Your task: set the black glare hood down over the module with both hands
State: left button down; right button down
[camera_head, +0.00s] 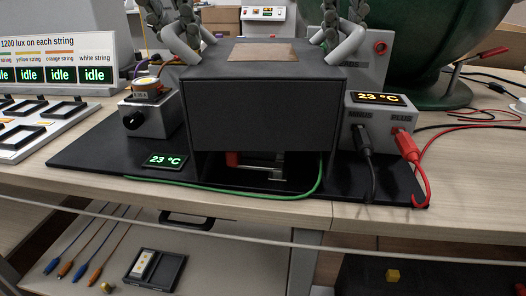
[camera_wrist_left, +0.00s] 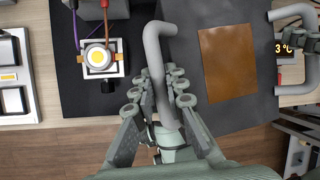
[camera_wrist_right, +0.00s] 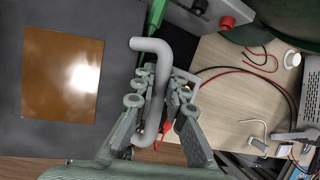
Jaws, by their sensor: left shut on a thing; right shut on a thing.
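The black glare hood (camera_head: 265,112) stands in the middle of the head view, with a brown plate (camera_head: 264,53) on its top. It has a grey handle at each side, the left (camera_wrist_left: 155,45) and the right (camera_wrist_right: 155,80). My left gripper (camera_head: 183,32) is shut on the left handle. My right gripper (camera_head: 345,35) is shut on the right handle. Below the hood's front panel, a red part (camera_head: 232,159) and a metal piece (camera_head: 270,173) show in the dark gap. The module is mostly hidden by the hood.
A black mat (camera_head: 95,155) lies under the hood. A grey box with a yellow lamp (camera_head: 148,88) is close on its left. A meter box (camera_head: 378,110) with black and red plugs is close on its right. A green wire (camera_head: 250,195) curves along the front.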

pick_arm(q)
jog(key=shift+f+b, duration=0.3)
jog(key=shift+f, duration=0.25)
pick_arm(e)
jog(key=shift+f, duration=0.55)
pick_arm(q)
jog(key=c, duration=1.9)
grip_release()
jog(key=shift+r, duration=0.15)
pick_arm(e)
jog(key=c, duration=1.9)
grip_release()
jog(key=shift+r, duration=0.15)
pick_arm(q)
jog(key=o, duration=0.3)
pick_arm(e)
jog(key=o, duration=0.3)
pick_arm(q)
jog(key=shift+o, duration=0.2)
pick_arm(e)
jog(key=shift+o, duration=0.2)
